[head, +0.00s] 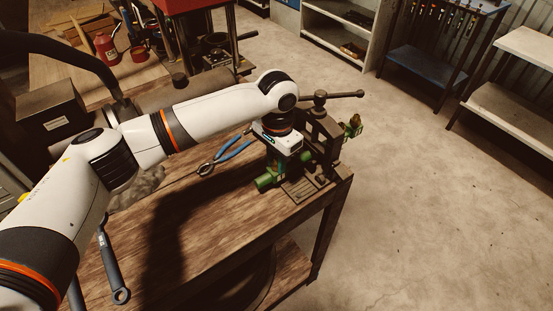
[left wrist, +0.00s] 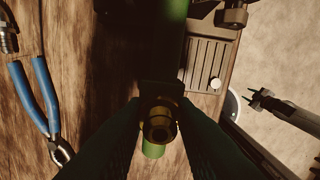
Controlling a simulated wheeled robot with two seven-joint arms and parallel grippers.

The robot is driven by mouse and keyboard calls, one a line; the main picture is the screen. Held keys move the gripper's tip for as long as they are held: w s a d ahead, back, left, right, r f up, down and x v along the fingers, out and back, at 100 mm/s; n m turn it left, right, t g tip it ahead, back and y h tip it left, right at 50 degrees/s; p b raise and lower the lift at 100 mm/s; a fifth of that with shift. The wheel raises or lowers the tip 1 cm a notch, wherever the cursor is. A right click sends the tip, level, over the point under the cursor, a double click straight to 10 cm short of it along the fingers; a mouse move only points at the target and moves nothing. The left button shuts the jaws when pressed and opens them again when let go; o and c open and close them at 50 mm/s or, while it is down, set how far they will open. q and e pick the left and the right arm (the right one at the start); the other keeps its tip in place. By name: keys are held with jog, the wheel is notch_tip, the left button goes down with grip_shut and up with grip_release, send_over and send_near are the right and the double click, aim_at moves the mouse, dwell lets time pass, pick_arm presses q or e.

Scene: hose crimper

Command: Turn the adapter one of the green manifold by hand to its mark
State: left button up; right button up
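The green manifold (head: 268,182) is at the vise near the table's right corner. Its upper part is hidden by my left gripper (head: 283,153), which points down over it. In the left wrist view, a brass adapter (left wrist: 158,124) sits between the dark fingertips of my left gripper (left wrist: 160,108), with a green stub (left wrist: 153,150) just below it. The fingers are close on both sides of the adapter; whether they touch it is not clear. My right gripper (left wrist: 257,98) appears small at the right of the left wrist view, away from the manifold, its prongs apart and empty.
The dark vise (head: 320,130) with its long handle (head: 345,95) stands right beside my left gripper. Blue-handled pliers (head: 228,155) lie to its left, also in the left wrist view (left wrist: 40,95). A wrench (head: 110,262) lies nearer the front. The wooden tabletop (head: 215,220) between is clear.

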pick_arm(q)
grip_shut()
jog(key=shift+n, duration=1.1)
jog(key=n, duration=1.1)
jog(key=shift+s+n, duration=0.1)
jog(key=shift+n, duration=0.2)
jog(key=n, duration=0.2)
jog(key=shift+n, duration=0.4)
jog(key=n, duration=0.5)
jog(key=shift+d, duration=0.1)
jog(key=n, duration=0.2)
jog(key=shift+n, duration=0.4)
jog(key=n, duration=0.3)
jog(key=o, duration=0.7)
grip_release()
